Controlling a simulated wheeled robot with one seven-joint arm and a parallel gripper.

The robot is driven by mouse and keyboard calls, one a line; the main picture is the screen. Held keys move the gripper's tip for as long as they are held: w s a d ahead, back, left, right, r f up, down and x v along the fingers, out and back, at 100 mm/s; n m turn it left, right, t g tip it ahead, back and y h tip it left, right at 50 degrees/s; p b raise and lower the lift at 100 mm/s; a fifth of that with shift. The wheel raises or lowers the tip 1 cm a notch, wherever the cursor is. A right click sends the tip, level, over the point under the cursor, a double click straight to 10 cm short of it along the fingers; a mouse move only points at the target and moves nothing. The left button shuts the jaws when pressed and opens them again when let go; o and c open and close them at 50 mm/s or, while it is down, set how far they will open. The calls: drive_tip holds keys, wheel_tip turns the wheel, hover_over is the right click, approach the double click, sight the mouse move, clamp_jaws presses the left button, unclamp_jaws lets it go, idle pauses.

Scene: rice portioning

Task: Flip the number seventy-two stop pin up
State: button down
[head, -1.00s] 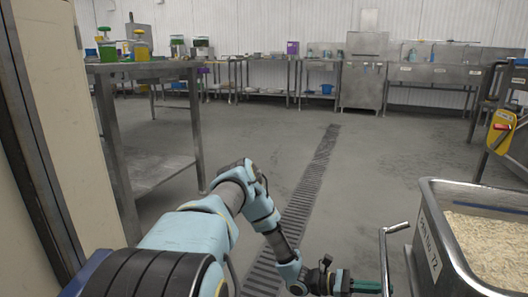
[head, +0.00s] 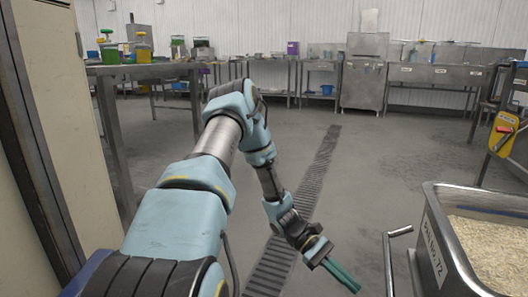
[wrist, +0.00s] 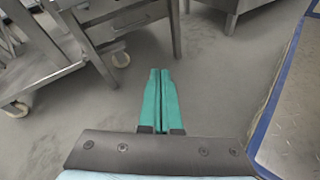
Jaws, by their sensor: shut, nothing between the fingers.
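A steel tub of rice (head: 436,262) with a label ending in 72 stands at the lower right in the head view. A bent metal bar with a horizontal end (head: 398,232) stands at its left; I cannot tell whether it is the stop pin, and no other pin can be made out. My gripper (head: 355,288) has green fingers that are shut and empty. They point down and right, left of the bar and apart from it. In the wrist view the shut fingers (wrist: 160,72) point at metal legs and grey floor.
A steel table (head: 145,70) with green and yellow containers stands at the left. A floor drain (head: 318,180) runs through the open floor. A yellow box with a red part (head: 502,132) is at the right. The wrist view shows casters (wrist: 121,60) and a blue-edged panel (wrist: 290,130).

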drive_tip(key=w+a+r+m+t+y+p, duration=0.1)
drive_tip(key=a+r+m+t+y, duration=0.4)
drive_tip(key=a+r, duration=0.7)
drive_tip(key=w+a+r+m+t+y+p, duration=0.15)
drive_tip(key=a+r+t+y, duration=0.5)
drive_tip(key=a, duration=0.95)
wheel_tip(320, 180, up, 39)
drive_tip(key=h+p, duration=0.1)
drive_tip(key=p, duration=3.6)
drive_tip(key=shift+d+r+m+h, duration=0.15)
drive_tip(key=shift+d+m+h, duration=0.1)
drive_tip(key=shift+m+h, duration=0.1)
drive_tip(key=shift+d, duration=0.1)
